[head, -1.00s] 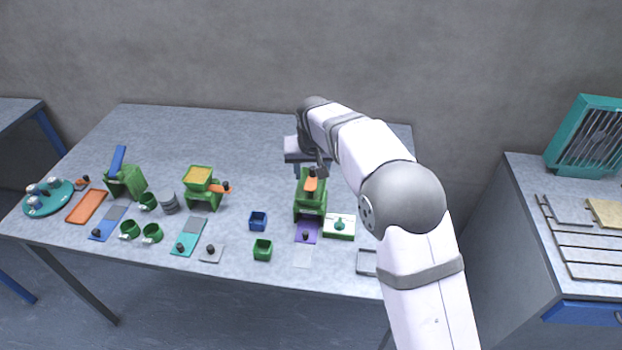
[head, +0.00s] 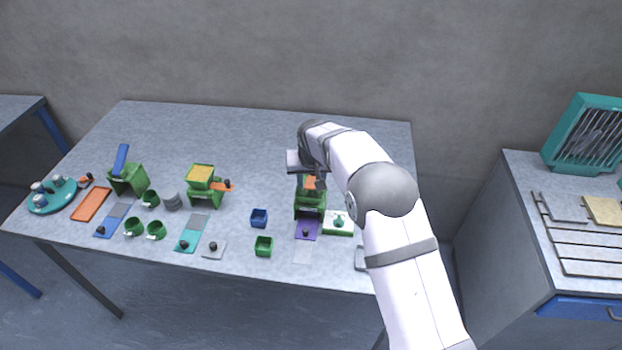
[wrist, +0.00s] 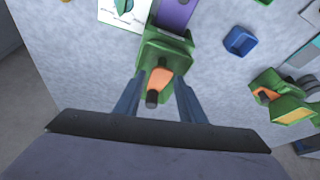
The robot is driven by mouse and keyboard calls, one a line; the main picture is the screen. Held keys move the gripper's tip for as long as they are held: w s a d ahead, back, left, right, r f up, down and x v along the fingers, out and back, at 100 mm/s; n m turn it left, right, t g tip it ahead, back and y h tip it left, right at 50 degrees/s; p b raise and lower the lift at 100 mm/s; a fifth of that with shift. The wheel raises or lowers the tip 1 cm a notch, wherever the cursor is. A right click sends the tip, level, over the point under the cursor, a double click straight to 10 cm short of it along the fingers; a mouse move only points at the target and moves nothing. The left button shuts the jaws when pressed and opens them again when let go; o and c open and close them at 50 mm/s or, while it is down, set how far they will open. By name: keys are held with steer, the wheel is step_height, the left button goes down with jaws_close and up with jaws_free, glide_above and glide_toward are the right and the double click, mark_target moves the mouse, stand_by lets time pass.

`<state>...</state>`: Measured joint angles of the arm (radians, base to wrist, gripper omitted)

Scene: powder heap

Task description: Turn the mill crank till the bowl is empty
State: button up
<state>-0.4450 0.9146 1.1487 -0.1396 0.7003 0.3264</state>
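One green mill (head: 309,209) stands right of the table's middle, below my gripper, with a purple strip in front of it. Its orange crank arm (wrist: 160,77) has a dark knob (wrist: 152,98). My gripper (wrist: 157,88) has its two blue fingers apart, one on each side of the crank; I cannot tell whether they touch it. My wrist partly hides this mill in the head view, and I cannot see what its bowl holds. A second green mill (head: 205,195) to the left has a bowl of yellow powder (head: 200,173) and an orange crank (head: 222,187).
A blue box (head: 259,217) and a green box (head: 264,246) stand between the mills. A white-and-green board (head: 338,224) lies right beside the near mill. Green cups (head: 134,227), trays and a teal disc (head: 52,195) fill the left side. The table's back is clear.

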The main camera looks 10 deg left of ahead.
steer(key=c, duration=0.7)
steer(key=shift+a+f+m+b, duration=0.1)
steer(key=shift+m+b, duration=0.3)
steer(key=shift+m+h+b, duration=0.4)
steer(key=shift+m, duration=0.2)
steer(key=m+h+b, duration=0.1)
steer(key=m, duration=0.1)
steer(key=shift+a+m, duration=0.15)
steer(key=shift+m, duration=0.15)
steer(key=m+h+p, duration=0.1)
steer(key=m, duration=0.2)
steer(key=shift+r, duration=0.2)
steer(key=shift+a+m+g+h+p, duration=0.1)
steer(key=shift+m+g+h+p, duration=0.25)
steer(key=shift+m+p, duration=0.45)
